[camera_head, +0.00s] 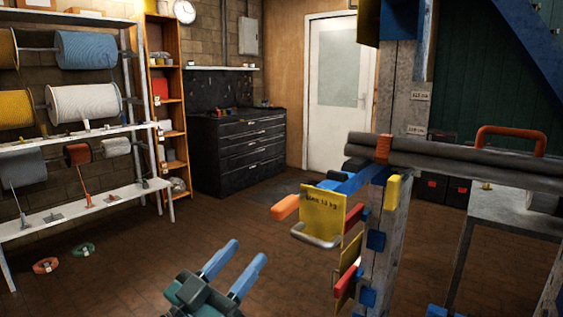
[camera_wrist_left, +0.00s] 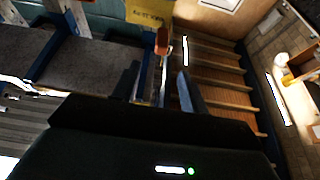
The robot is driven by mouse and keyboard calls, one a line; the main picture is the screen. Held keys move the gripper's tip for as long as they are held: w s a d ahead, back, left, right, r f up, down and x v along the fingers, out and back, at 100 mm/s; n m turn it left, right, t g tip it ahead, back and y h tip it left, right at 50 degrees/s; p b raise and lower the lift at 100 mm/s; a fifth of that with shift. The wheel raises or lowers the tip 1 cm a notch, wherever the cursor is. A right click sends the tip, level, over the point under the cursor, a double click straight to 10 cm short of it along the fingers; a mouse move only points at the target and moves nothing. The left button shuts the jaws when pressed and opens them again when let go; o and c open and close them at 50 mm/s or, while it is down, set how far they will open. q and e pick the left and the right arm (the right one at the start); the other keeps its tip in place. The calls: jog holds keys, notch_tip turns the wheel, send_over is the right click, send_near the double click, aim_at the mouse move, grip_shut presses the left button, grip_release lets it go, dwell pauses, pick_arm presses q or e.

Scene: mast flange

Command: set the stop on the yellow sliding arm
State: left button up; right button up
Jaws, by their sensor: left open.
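A yellow plate (camera_head: 322,213) with dark lettering and a grey handle (camera_head: 316,239) hangs at the left of the upright mast (camera_head: 384,240). It also shows at the top of the left wrist view (camera_wrist_left: 148,12). A blue arm (camera_head: 352,183) and an orange end piece (camera_head: 285,207) are beside it. I cannot tell which small part is the stop. My left gripper (camera_head: 247,251) is open and empty, below and left of the plate, apart from it. In the left wrist view its fingers (camera_wrist_left: 165,80) are below an orange-red piece (camera_wrist_left: 162,42). My right gripper is not in view.
Grey pipes (camera_head: 460,160) with an orange band cross the mast toward the right. A second yellow plate (camera_head: 347,270) sits lower on the mast. A grey bench (camera_head: 515,212) stands at right.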

aim_at(287, 200)
pick_arm(q)
jog(key=p+x, duration=0.1)
jog(key=x, duration=1.3)
jog(key=shift+a+r, duration=0.15)
jog(key=shift+r, duration=0.05)
jog(key=shift+c, duration=0.5)
grip_shut()
